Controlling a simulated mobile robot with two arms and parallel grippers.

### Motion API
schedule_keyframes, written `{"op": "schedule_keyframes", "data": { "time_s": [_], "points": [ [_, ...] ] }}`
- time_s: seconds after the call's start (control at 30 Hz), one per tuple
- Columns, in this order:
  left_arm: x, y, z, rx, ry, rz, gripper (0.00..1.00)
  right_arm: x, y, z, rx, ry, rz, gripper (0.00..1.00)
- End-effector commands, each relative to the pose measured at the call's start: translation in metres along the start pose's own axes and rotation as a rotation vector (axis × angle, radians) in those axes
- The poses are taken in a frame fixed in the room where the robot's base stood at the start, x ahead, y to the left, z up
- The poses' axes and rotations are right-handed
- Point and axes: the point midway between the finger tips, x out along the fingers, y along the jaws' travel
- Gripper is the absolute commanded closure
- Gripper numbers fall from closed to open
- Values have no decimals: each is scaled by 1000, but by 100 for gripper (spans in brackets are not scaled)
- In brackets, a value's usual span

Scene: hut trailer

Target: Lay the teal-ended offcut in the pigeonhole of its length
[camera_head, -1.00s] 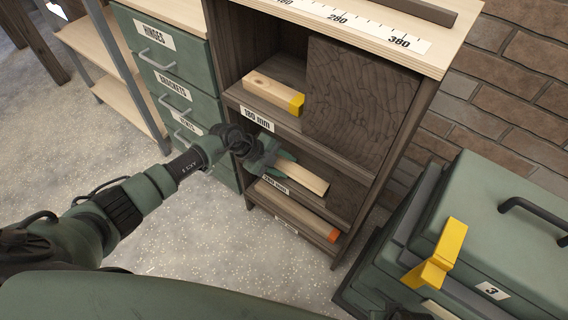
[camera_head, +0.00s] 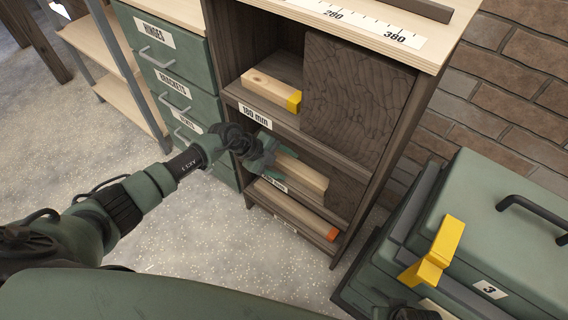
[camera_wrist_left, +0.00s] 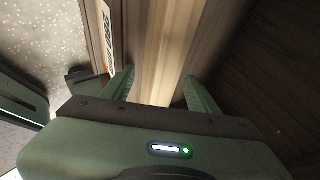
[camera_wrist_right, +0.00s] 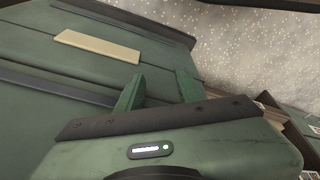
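A pale wooden offcut (camera_head: 302,174) lies in the middle pigeonhole (camera_head: 346,194) of the dark cabinet; no teal end shows, and its near end is hidden by my gripper. My left gripper (camera_head: 272,162) is at the mouth of this pigeonhole. In the left wrist view my left gripper (camera_wrist_left: 160,82) has its fingers apart on either side of the pale offcut (camera_wrist_left: 160,50), with gaps beside it. The label (camera_wrist_left: 106,28) there seems to read 280 mm. My right gripper (camera_wrist_right: 158,90) is open and empty above a green case.
A yellow-ended offcut (camera_head: 270,90) lies in the upper pigeonhole, labelled 180 mm (camera_head: 254,116). An orange-ended offcut (camera_head: 300,210) lies in the bottom one. A ruler (camera_head: 350,20) is on the cabinet top. Green drawers (camera_head: 165,60) stand left, and a green case (camera_head: 500,220) with a yellow latch stands right.

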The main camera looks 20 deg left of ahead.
Motion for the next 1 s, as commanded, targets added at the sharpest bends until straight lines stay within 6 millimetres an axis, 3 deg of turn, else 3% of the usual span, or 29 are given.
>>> {"op": "schedule_keyframes", "data": {
  "time_s": [0.37,0.7,1.0],
  "points": [
    [-4,8,1,-3,0,16,34,1,0,0,0,4,-1,64],
    [-55,2,0,0,-2,7,34,48,-2,32,-5,-36,-4,64],
    [-78,1,0,0,0,3,34,66,-4,46,-8,-44,-6,64]
  ]
}}
